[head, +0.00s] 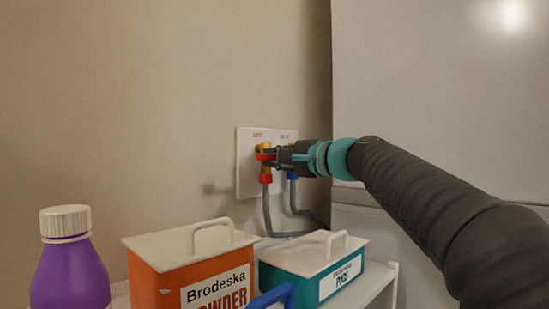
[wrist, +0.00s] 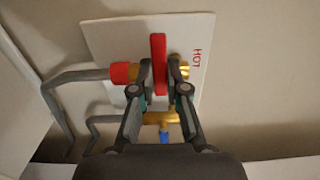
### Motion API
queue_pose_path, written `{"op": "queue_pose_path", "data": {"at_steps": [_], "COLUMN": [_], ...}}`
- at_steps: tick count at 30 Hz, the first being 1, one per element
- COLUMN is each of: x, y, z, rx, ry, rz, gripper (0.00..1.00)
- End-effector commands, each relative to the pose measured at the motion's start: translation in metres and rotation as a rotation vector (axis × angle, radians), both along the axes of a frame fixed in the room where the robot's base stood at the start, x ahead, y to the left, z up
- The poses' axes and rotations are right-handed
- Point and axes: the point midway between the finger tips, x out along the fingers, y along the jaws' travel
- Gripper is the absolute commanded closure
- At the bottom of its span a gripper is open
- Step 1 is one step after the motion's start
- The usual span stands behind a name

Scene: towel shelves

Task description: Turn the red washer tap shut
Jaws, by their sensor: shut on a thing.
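The red washer tap has a flat red lever handle (wrist: 158,62) on a brass body, fixed to a white wall plate (head: 246,181) with the word HOT beside it in the wrist view. A red collar (head: 265,179) and a grey hose sit below the tap in the head view. My gripper (wrist: 160,72) is shut on the red handle, with one dark finger on each side of it. In the head view my gripper (head: 270,154) reaches the plate from the right and hides part of the tap.
A second brass tap with a blue collar (head: 292,175) sits close beside. Grey hoses (head: 267,210) hang below. A purple bottle (head: 70,270), an orange powder box (head: 165,259) and a teal box (head: 290,280) stand on a white shelf in front. A large pale panel (head: 430,80) stands at the right.

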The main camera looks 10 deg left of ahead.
Motion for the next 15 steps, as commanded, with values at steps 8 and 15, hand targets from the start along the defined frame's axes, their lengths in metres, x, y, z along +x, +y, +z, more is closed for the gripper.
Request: {"op": "queue_pose_path", "data": {"at_steps": [8,15], "x": [0.0005,0.0002], "y": [-0.0006,-0.0003], "z": [0.0014,0.0006], "rx": [0.003,0.001], "ry": [-0.001,0.000], "rz": [-0.003,-0.001], "gripper": [0.61,0.60]}}
